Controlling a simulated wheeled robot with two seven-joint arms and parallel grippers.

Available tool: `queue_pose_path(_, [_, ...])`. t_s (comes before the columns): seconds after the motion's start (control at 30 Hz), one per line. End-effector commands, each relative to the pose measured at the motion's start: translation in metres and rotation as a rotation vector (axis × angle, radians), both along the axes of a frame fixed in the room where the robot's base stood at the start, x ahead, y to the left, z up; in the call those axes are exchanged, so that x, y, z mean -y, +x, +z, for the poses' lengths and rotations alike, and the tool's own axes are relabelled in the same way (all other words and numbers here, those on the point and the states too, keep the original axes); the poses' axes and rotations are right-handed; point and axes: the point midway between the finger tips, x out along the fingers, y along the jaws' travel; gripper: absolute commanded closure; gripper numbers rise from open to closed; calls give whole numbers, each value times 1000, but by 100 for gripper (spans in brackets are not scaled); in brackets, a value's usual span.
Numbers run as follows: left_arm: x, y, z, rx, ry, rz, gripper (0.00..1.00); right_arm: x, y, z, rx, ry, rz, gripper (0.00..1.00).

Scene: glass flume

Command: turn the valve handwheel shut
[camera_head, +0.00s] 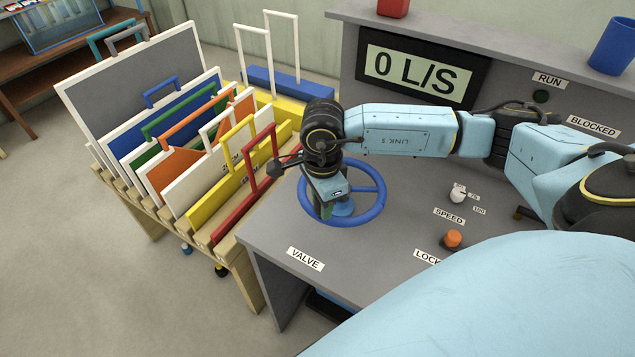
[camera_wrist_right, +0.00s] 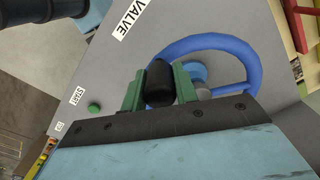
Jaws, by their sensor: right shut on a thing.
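The blue valve handwheel (camera_head: 375,207) lies flat on the grey console top, above the VALVE label (camera_head: 305,259). It also shows in the right wrist view (camera_wrist_right: 240,62), with its hub at the centre. My right gripper (camera_head: 328,190) reaches down over the left part of the wheel. In the right wrist view its green fingers (camera_wrist_right: 158,88) are shut on a black knob (camera_wrist_right: 159,76) at the wheel's rim. In the head view the gripper hides this knob. My left gripper is not in view.
The display (camera_head: 415,70) reads 0 L/S. A white SPEED knob (camera_head: 458,193) and an orange LOCK button (camera_head: 453,239) sit right of the wheel. A wooden rack (camera_head: 240,260) of coloured gates with handles stands close on the left. A green START button (camera_wrist_right: 94,107) is nearby.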

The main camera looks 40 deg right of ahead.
Motion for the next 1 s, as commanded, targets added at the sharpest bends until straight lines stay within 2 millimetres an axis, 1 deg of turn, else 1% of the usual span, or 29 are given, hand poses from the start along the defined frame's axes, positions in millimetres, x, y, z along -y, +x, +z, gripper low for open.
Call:
queue_pose_path(0.5, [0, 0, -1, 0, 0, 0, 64, 0, -1, 2, 1, 2, 22, 100])
queue_pose_path(0.53, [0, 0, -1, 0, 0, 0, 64, 0, -1, 2, 1, 2, 22, 68])
queue_pose_path(0.67, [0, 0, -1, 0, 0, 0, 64, 1, -1, 1, 1, 2, 21, 51])
queue_pose_path(0.7, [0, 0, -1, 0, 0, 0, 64, 1, -1, 1, 1, 2, 21, 50])
queue_pose_path(1.0, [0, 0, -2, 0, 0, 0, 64, 1, -1, 3, 2, 2, 19, 50])
